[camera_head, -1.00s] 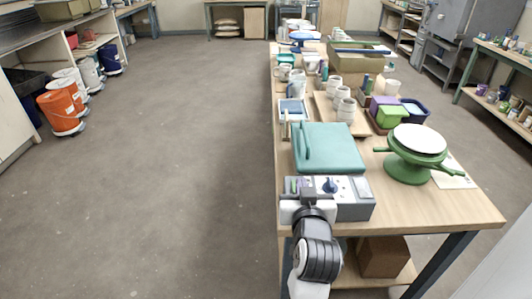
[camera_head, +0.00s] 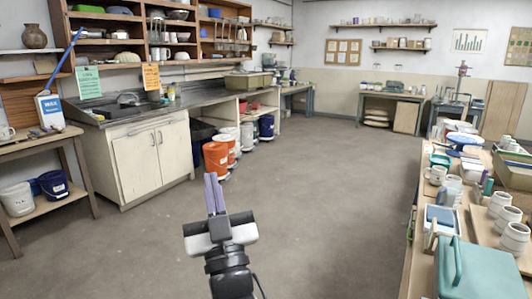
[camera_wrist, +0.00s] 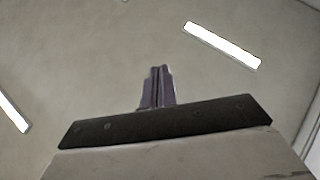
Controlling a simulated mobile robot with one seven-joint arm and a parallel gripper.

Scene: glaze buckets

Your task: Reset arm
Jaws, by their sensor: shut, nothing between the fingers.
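My gripper (camera_head: 214,193) is raised in front of me over the open floor in the head view, its two purple fingers pointing up. The fingers lie together with nothing between them. In the wrist view the closed fingers (camera_wrist: 157,87) stand above a dark bar, against the ceiling. My gripper touches nothing; the worktable is well to its right and the cabinet is behind it to the left.
An orange bucket (camera_head: 215,160) and other buckets stand on the floor by the white cabinet (camera_head: 150,155). A worktable with a teal case (camera_head: 478,270) and several mugs is at right. A side table (camera_head: 45,145) is at left. The central floor (camera_head: 310,190) is clear.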

